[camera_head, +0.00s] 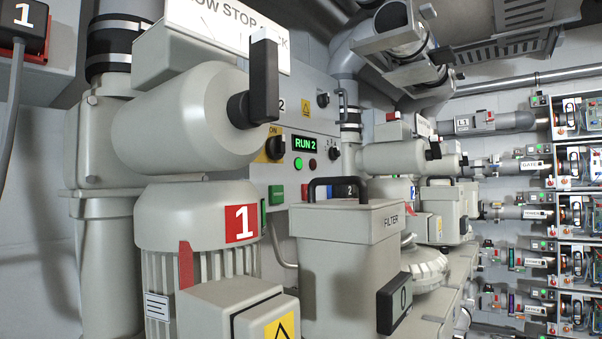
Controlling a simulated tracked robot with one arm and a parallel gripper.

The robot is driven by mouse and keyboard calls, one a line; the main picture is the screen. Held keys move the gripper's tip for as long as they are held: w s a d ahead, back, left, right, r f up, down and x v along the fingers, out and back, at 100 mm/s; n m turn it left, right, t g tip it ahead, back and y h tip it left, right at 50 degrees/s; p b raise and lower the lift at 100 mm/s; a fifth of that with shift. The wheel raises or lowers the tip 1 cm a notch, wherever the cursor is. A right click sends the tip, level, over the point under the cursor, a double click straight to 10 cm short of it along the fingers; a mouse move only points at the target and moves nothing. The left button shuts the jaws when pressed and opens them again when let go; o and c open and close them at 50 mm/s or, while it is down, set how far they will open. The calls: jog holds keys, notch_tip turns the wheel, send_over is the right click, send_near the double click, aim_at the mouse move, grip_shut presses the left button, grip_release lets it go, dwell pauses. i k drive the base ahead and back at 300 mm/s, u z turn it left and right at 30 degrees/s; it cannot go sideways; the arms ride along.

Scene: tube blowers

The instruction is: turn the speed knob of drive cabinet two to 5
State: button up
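The control panel (300,120) with a "2" on it stands behind the near blower, partly hidden by it. Its small green display (306,145) reads "RUN 2". A black upper knob (323,100) and a black lower knob (334,153) sit at its right side. I cannot tell which one is the speed knob, and their settings are too small to read. A black rotary switch (275,147) on a yellow "ON" plate is left of the display. A green button and a red button are under the display. My gripper is not recognisable in this view.
Blower 1 (197,225) with its black handle (264,80) stands close in front at left. A grey filter box (345,240) with a black carry handle stands below the panel. A black-edged "0" plate (394,303) juts out in front. More blowers and open racks (577,190) fill the right.

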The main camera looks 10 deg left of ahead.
aim_at(334, 152)
jog(key=z, duration=0.5)
jog(key=k, duration=0.55)
jog(key=z, duration=0.85)
jog(key=k, duration=0.8)
jog(key=z, duration=0.65)
jog(key=i, duration=2.4)
jog(key=u, duration=0.8)
jog(key=i, duration=1.15)
jog(key=u, duration=1.2)
jog(key=i, duration=0.7)
jog(key=u, duration=0.35)
